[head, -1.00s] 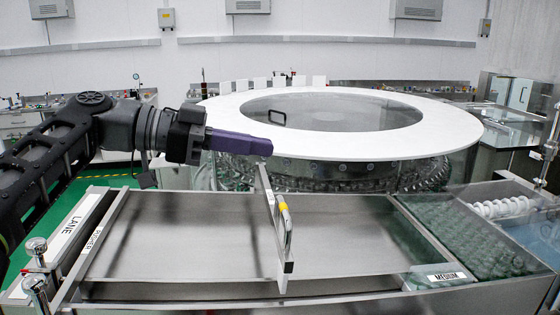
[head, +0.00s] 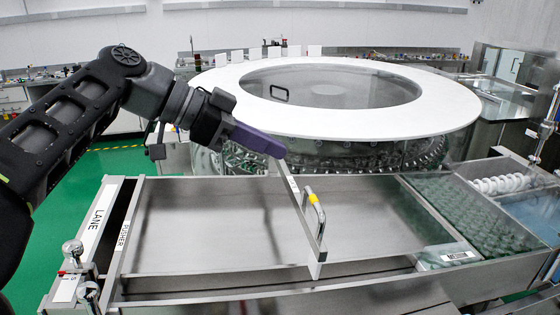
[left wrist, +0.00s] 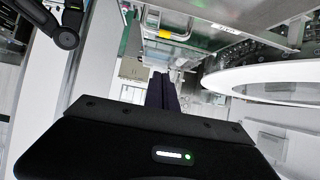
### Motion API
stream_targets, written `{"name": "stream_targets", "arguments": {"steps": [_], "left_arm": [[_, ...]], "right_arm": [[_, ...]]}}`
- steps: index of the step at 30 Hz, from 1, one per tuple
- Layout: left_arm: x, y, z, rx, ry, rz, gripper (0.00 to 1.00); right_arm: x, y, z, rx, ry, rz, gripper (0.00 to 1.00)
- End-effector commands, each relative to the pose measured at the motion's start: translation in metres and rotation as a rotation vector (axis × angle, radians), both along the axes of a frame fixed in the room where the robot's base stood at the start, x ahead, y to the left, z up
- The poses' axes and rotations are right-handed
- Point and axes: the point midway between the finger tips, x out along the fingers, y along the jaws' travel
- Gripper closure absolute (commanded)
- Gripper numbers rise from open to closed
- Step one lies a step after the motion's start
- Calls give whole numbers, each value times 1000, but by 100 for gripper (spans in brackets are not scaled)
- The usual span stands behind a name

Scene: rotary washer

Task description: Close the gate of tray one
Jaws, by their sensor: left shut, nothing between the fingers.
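A steel tray (head: 200,225) with LANE and PUSHER labels on its left side fills the lower middle of the head view. A narrow metal gate (head: 300,212) with a loop handle and a yellow mark stands across the tray, slanting from the back edge to the front. My left gripper (head: 281,150) is shut and empty, its purple fingers just above or behind the gate's far end. I cannot tell whether they touch it. In the left wrist view the shut purple fingers (left wrist: 162,92) point away. My right gripper is not in view.
A large white ring (head: 440,115) of the round washer stands behind the tray. A green bed labelled MEDIUM (head: 455,210) and a white coil (head: 500,184) lie to the right. Chrome knobs (head: 73,252) stand at the front left. The tray floor looks empty.

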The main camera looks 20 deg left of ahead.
Motion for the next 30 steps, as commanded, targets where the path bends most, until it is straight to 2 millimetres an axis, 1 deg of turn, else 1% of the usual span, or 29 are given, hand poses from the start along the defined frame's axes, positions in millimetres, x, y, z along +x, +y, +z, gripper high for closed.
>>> {"name": "stream_targets", "arguments": {"steps": [1,4,5,6,15,18,21,25,30], "left_arm": [[3,-3,-9,0,1,1,100],[8,-12,-18,-1,0,-1,100],[10,-16,-13,-1,2,-1,100],[14,-22,-15,-2,3,-2,100],[41,-67,-46,-1,4,-2,100],[39,-60,-64,-2,4,4,100],[36,-58,-75,-3,4,2,100],[35,-56,-84,-2,1,1,100],[35,-55,-86,-2,0,1,100]], "right_arm": [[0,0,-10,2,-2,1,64],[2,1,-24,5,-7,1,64],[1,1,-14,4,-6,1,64],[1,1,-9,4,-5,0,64],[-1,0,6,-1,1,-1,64],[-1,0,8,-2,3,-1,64],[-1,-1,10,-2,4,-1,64],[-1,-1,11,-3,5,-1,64],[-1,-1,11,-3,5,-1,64]]}}
